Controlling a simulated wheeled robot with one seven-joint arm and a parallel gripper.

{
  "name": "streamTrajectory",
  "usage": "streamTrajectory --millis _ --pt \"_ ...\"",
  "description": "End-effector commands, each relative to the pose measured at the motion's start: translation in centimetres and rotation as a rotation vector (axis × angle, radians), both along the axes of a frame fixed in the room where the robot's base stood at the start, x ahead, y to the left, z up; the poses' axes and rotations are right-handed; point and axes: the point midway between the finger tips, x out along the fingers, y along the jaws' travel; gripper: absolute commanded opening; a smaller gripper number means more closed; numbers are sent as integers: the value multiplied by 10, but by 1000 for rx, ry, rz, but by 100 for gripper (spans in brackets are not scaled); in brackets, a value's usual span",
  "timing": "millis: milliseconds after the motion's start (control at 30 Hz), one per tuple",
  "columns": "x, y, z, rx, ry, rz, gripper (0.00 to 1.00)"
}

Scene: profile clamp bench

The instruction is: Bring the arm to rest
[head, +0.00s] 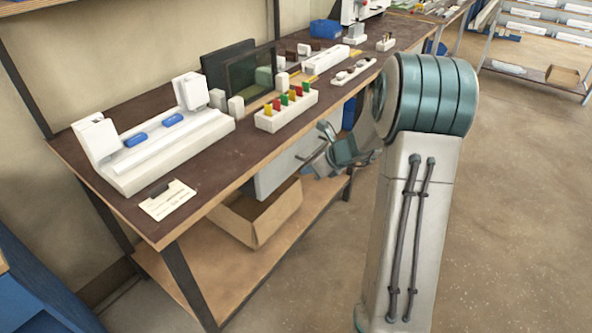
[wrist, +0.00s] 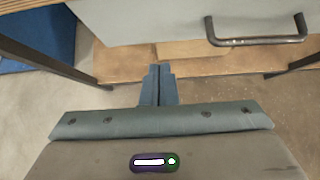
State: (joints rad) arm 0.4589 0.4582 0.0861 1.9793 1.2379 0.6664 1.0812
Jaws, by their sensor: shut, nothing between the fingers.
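My gripper (wrist: 159,70) shows in the wrist view with its two blue-grey fingers together and nothing between them. It points toward the front of the workbench, below a grey drawer front (wrist: 160,20) with a dark handle (wrist: 258,40). In the head view my gripper is mostly hidden behind my arm. Part of my arm's end shows beside the bench's front edge, and the large upright arm link stands to the right of the bench.
The workbench (head: 75,150) carries a white clamp fixture (head: 150,165) with blue pads, a block of coloured pegs (head: 285,108) and a label card (head: 167,199). A cardboard box (head: 255,215) sits on the lower shelf. Floor (head: 530,200) on the right is clear.

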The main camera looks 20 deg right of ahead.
Motion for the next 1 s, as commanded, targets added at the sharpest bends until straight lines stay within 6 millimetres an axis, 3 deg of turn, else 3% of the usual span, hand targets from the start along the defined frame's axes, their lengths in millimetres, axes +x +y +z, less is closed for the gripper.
streamTrajectory --millis 200,533,667,733,1000 --pt "-22 -18 29 -2 0 -1 0" --pt "-32 -20 41 -14 -2 21 0" --pt "-48 2 63 -107 -35 166 0" --pt "-65 21 81 -198 -68 309 0" --pt "-158 82 144 -618 -223 1003 0"
